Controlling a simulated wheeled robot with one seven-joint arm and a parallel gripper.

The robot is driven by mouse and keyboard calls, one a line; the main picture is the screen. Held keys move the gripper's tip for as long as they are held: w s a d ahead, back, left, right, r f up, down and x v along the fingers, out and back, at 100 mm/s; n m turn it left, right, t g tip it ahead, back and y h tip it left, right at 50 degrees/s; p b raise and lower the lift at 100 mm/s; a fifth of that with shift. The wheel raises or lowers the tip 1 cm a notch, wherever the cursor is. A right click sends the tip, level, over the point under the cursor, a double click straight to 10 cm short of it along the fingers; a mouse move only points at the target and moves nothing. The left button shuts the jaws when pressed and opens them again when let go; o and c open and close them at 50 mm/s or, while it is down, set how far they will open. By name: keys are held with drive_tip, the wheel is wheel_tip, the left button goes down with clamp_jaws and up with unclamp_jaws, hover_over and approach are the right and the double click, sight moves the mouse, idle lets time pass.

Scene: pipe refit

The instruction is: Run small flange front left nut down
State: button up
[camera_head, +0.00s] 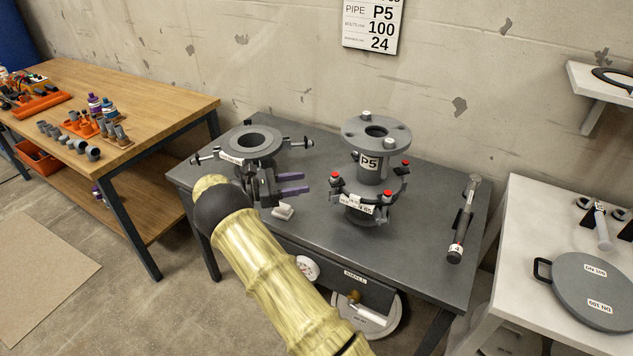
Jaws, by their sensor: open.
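A grey flanged pipe piece labelled P5 (369,162) stands upright on the dark grey bench. A second grey flange (252,142) sits in a dark fixture to the left. I cannot tell which is the small flange, and no nut shows clearly. My gripper (292,183) has purple fingers, parted and empty, between the two assemblies. My arm and gripper hide the left fixture's lower front.
A numbered grey tool (463,220) lies at the right of the bench (420,240). A small white block (283,212) lies below my gripper. A wooden table (150,88) with parts stands left. A pale table (530,215) with a round grey lid (590,285) stands right.

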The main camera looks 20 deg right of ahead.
drive_tip(key=a, duration=0.4)
drive_tip(key=shift+w+a, duration=0.35)
